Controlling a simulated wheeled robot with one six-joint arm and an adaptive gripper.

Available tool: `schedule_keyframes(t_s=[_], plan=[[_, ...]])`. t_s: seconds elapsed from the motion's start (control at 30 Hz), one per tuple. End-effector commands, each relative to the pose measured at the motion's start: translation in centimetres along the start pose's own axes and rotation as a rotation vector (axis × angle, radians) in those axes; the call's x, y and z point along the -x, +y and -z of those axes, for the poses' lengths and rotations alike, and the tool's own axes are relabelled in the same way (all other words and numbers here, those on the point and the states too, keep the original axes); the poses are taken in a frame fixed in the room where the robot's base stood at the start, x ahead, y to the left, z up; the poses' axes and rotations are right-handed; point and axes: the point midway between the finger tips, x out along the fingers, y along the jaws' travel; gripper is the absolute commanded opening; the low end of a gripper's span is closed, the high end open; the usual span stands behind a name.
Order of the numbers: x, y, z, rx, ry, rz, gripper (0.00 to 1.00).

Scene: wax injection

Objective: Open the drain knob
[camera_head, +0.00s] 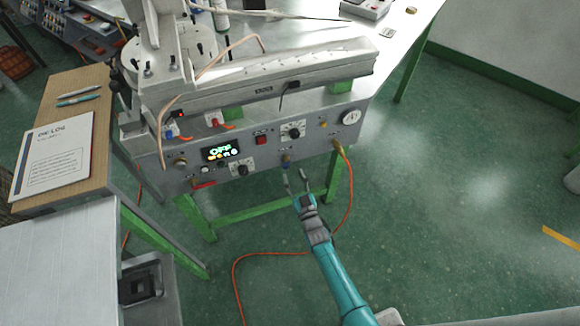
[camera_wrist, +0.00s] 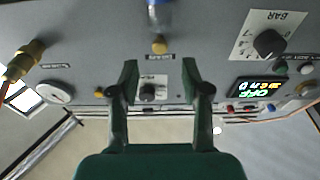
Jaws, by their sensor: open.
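The machine's grey front panel (camera_head: 262,150) carries several controls with labels too small to read, so I cannot confirm which is the drain knob. A small blue part on a brass fitting (camera_head: 285,158) at the panel's lower edge may be it; in the wrist view the blue part (camera_wrist: 160,14) shows at top middle, partly cut off, with its brass piece (camera_wrist: 159,45). My gripper (camera_head: 295,181) is open and empty, just below and in front of that part. In the wrist view its fingers (camera_wrist: 160,80) are apart, with a black dial (camera_wrist: 151,91) seen between them on the panel.
A black BAR dial (camera_wrist: 268,43), a lit display (camera_head: 220,153) and a red switch (camera_head: 261,140) sit left of the blue part in the head view. To its right are a gauge (camera_head: 350,118) and a brass fitting (camera_head: 337,143) with an orange hose (camera_head: 350,185).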

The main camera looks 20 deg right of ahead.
Motion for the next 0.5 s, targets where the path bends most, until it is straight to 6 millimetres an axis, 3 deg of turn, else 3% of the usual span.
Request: schedule_keyframes(t_s=[0.2, 0.5], plan=[[3.8, 0.0, -0.1, 0.000, -0.002, 0.000, 0.47], [5.5, 0.0, 0.0, 0.000, -0.001, 0.000, 0.47]])
